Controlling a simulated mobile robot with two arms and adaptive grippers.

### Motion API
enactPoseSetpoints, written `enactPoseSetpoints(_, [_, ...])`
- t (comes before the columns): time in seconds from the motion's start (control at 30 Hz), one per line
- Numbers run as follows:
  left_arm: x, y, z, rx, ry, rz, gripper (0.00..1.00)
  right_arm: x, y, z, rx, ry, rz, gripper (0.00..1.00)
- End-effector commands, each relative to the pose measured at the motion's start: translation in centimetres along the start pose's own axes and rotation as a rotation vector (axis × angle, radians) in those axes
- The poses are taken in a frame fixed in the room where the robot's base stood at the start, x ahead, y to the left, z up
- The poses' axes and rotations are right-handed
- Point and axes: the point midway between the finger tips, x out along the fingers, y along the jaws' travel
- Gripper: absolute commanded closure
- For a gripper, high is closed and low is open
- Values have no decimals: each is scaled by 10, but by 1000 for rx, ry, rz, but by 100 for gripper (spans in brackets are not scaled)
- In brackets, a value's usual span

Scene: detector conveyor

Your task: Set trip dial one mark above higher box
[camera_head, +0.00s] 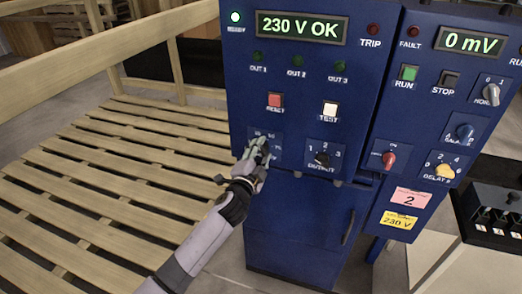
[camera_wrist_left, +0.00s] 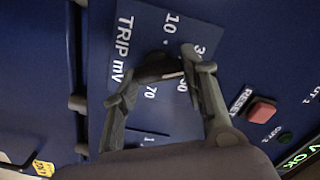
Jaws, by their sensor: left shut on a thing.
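My left gripper (camera_head: 257,150) is at the trip dial's plate on the blue cabinet, below the red reset button. In the left wrist view, my left gripper (camera_wrist_left: 160,82) has its fingers either side of the dark trip dial (camera_wrist_left: 158,66) and is shut on it. The plate (camera_wrist_left: 140,32) reads "TRIP mV", with 10, 30 and 70 legible and another number partly covered. A pale line shows on the dial, but I cannot tell which mark it meets. The head view's display (camera_head: 301,27) reads "230 V OK"; another display (camera_head: 470,42) reads "0 mV". No boxes are visible. My right gripper is not in view.
The reset button (camera_head: 275,101), test button (camera_head: 329,109) and output selector (camera_head: 322,158) are close to my left gripper. A red knob (camera_head: 389,158) and yellow delay dial (camera_head: 445,171) are farther right. A slatted wooden platform (camera_head: 120,170) with rails lies left.

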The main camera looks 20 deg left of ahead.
Motion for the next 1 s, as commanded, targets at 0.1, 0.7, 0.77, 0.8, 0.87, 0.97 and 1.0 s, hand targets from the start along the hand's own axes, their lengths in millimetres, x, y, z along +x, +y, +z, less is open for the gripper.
enactPoseSetpoints(0.1, [0, 0, 0, 113, 0, 1, 88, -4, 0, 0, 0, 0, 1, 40])
enactPoseSetpoints(0.7, [0, 2, 0, 677, 1, 2, 88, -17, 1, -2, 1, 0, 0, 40])
enactPoseSetpoints(0.77, [0, 2, 0, 727, 1, 2, 88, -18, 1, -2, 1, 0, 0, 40])
enactPoseSetpoints(0.8, [0, 2, 1, 758, 1, 2, 88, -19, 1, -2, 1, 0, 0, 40])
enactPoseSetpoints(0.87, [0, 2, 1, 805, 1, 2, 88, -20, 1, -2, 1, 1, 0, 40])
enactPoseSetpoints(0.97, [0, 3, 1, 871, 1, 2, 88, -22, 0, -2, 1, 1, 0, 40])
enactPoseSetpoints(1.0, [0, 3, 1, 895, 1, 2, 88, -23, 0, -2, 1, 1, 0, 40])
